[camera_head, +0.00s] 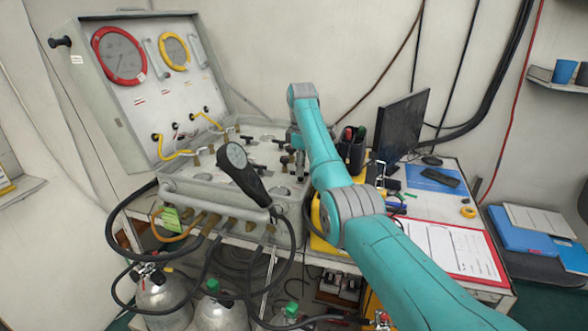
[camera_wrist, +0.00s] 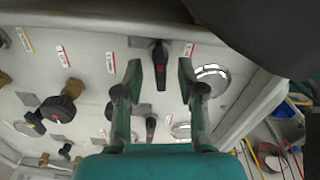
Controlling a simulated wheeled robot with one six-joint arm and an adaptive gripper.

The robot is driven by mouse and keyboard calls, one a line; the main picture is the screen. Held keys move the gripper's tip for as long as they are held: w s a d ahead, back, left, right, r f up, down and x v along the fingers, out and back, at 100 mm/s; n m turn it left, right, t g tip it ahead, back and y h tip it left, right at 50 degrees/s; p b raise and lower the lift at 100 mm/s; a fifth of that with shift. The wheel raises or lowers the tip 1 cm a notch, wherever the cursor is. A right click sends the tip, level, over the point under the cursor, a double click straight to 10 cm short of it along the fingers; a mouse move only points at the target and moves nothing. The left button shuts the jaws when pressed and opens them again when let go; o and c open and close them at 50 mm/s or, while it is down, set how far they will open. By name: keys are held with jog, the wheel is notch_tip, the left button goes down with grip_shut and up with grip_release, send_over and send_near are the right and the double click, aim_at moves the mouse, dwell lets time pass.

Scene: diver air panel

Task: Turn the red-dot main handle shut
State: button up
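In the wrist view, a black lever handle (camera_wrist: 158,62) stands on the pale panel (camera_wrist: 90,75), with a small red mark near its top end. My gripper (camera_wrist: 160,78) is open, with one green finger on each side of this handle's lower end. I see a gap on both sides; whether a finger touches it cannot be told. A second black handle (camera_wrist: 150,127), also with a reddish mark, shows between the fingers closer to my palm. In the head view, my gripper (camera_head: 295,140) is over the right part of the panel, and my arm partly hides the handles there.
Round black knobs (camera_wrist: 62,108) sit left of the fingers. A round chrome-rimmed gauge (camera_wrist: 212,78) is just right of the right finger. A monitor (camera_head: 402,125) is to the right.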

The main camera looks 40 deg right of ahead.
jog(key=shift+f, duration=0.35)
grip_shut()
jog(key=shift+m, duration=1)
